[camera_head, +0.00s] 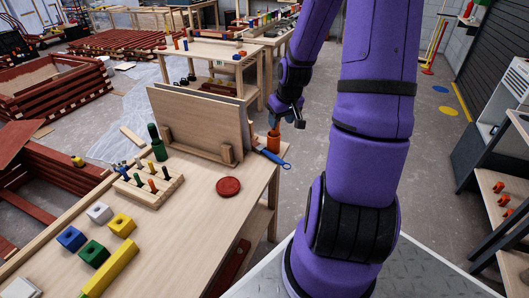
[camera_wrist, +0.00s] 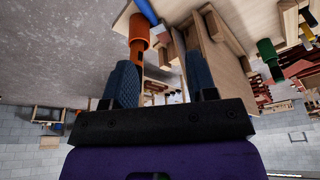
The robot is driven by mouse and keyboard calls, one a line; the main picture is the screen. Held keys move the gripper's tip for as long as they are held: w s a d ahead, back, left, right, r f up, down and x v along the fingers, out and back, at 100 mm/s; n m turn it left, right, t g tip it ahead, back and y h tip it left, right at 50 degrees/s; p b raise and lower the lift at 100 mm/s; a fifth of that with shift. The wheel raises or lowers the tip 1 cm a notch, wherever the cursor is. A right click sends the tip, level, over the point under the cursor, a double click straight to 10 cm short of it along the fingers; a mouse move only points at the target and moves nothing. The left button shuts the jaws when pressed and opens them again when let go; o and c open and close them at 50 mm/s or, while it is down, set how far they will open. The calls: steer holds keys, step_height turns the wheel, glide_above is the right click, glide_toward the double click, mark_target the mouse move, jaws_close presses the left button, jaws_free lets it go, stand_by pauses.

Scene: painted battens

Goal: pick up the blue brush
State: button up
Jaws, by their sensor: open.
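A blue brush (camera_head: 272,158) with a ring-shaped handle end lies flat near the right edge of the wooden bench (camera_head: 200,208), beside the upright boards. In the wrist view, part of a blue thing that looks like the brush (camera_wrist: 147,10) shows at the top edge, cut off by the frame. My gripper (camera_head: 287,116) hangs above the bench's far right corner, higher than the brush and apart from it. In the wrist view, my gripper (camera_wrist: 160,62) has its two fingers spread with nothing between them.
An orange handled tool (camera_head: 273,141) stands beside the brush, just below my gripper. Upright boards (camera_head: 200,120) in a wooden rack stand to the left.

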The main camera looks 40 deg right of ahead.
steer(key=s+d+f+m+t+y, duration=0.1)
steer(key=s+d+f, duration=0.1)
steer(key=d+f, duration=0.35)
steer(key=s+d+f+m+t, duration=0.1)
steer(key=s+d+f+m, duration=0.15)
steer(key=f, duration=0.65)
steer(key=shift+n, duration=0.35)
steer(key=x, duration=1.1)
steer(key=shift+w+d, duration=0.2)
steer(key=shift+w, duration=0.1)
steer(key=shift+f, duration=0.3)
steer(key=c, duration=0.8)
steer(key=shift+c, duration=0.2)
